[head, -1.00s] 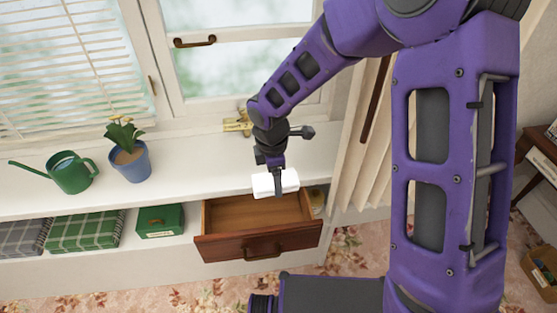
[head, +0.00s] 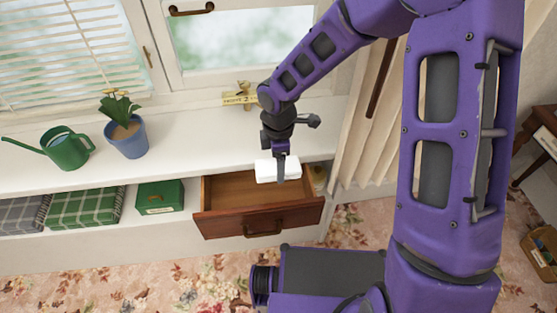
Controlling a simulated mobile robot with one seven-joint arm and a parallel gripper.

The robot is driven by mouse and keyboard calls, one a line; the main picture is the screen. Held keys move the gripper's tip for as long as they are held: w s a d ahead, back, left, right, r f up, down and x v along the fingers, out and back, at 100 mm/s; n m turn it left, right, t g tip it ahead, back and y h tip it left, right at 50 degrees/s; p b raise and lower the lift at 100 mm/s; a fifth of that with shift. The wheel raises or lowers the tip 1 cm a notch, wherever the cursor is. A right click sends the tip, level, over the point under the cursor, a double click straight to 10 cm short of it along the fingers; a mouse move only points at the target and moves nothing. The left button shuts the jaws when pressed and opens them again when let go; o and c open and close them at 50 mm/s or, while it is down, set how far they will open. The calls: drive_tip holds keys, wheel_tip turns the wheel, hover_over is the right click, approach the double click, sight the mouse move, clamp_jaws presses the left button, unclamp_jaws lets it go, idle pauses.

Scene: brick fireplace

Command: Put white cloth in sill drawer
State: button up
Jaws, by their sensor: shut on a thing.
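The white cloth (head: 267,170) is a small white bundle held by my gripper (head: 281,174). My gripper points down and is shut on the cloth, with one dark finger showing in front of it. The sill drawer (head: 233,189) is brown wood, pulled open under the white window sill, and its visible inside looks empty. The cloth shows over the back right part of the drawer opening. I cannot tell exactly how high it is above the drawer floor.
On the sill (head: 190,150) stand a green watering can (head: 68,148) and a blue flowerpot (head: 128,140). A green box (head: 160,197) and folded checked cloths (head: 87,208) sit on the shelf left of the drawer. A small jar (head: 318,178) is right of the drawer. A curtain (head: 365,135) hangs at right.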

drive_tip(key=shift+f+b, duration=4.45)
drive_tip(key=shift+f, duration=4.5)
drive_tip(key=o, duration=1.2)
drive_tip(key=shift+f, duration=0.1)
wheel_tip(320, 180, up, 18)
drive_tip(key=p, duration=0.4)
drive_tip(key=shift+w+f+p, duration=0.1)
drive_tip(key=shift+f+p, duration=0.1)
drive_tip(key=shift+p, duration=0.2)
